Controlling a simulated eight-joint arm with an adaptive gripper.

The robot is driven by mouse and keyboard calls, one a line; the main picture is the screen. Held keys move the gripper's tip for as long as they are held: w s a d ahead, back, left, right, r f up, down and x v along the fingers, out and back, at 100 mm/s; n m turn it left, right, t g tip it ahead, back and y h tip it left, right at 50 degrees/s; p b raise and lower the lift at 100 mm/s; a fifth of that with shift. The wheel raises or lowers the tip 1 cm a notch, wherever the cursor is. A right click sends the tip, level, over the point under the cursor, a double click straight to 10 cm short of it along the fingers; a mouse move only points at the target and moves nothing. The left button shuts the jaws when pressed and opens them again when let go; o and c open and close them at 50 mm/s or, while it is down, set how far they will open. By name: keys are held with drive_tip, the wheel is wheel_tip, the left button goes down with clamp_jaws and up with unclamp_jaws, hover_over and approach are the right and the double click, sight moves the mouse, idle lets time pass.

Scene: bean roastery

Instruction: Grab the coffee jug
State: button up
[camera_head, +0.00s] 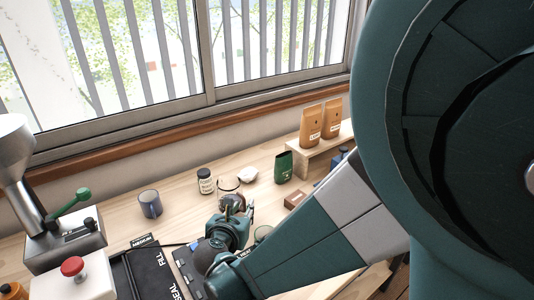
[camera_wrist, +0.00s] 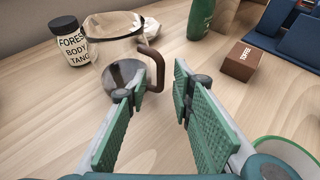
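The coffee jug (camera_wrist: 117,62) is a clear glass jug with a dark rim and a brown handle (camera_wrist: 153,66). It stands upright on the wooden counter, just ahead and a little left of my gripper in the wrist view. My gripper (camera_wrist: 160,92) is open, with green ridged pads apart and nothing between them. The handle lies just beyond the fingertips, near the gap; I cannot tell whether a finger touches the jug. In the head view, the jug (camera_head: 229,184) shows behind my gripper (camera_head: 236,208), which hides its lower part.
A labelled jar (camera_wrist: 71,41) stands close left of the jug. A small brown box (camera_wrist: 243,61) and a green bag (camera_wrist: 200,18) are to the right. A green-rimmed cup (camera_wrist: 287,152) is near my gripper's right side. A grey-blue mug (camera_head: 150,204) stands further left.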

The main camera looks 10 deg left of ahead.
clamp_jaws()
drive_tip(key=shift+r, duration=0.3)
idle(0.4)
wheel_tip(320, 180, up, 9)
drive_tip(key=p, duration=0.3)
idle(0.9)
drive_tip(key=shift+r, duration=0.2)
idle(0.6)
